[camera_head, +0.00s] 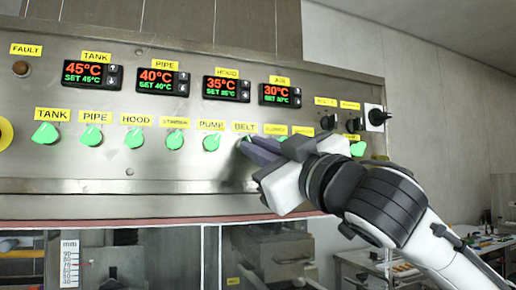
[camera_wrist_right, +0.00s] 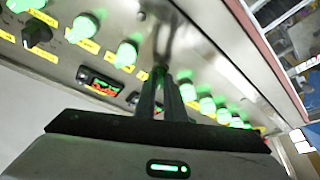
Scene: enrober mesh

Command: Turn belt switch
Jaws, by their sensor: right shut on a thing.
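The belt switch, a green knob (camera_head: 246,139) under the yellow BELT label (camera_head: 245,127), is mostly hidden behind my right gripper's fingers in the head view. My right gripper (camera_head: 250,148) reaches in from the right, its dark fingers close together at the knob. In the right wrist view the fingers (camera_wrist_right: 163,78) are shut on the knob, which they cover almost wholly. The knob's exact angle cannot be made out. My left gripper is in neither view.
Green knobs for tank (camera_head: 46,133), pipe (camera_head: 92,136), hood (camera_head: 134,138) and pump (camera_head: 212,141) line the steel panel (camera_head: 190,185) to the left. Temperature displays (camera_head: 93,75) sit above. Black knobs (camera_head: 329,121) and a black switch (camera_head: 376,117) are at the right.

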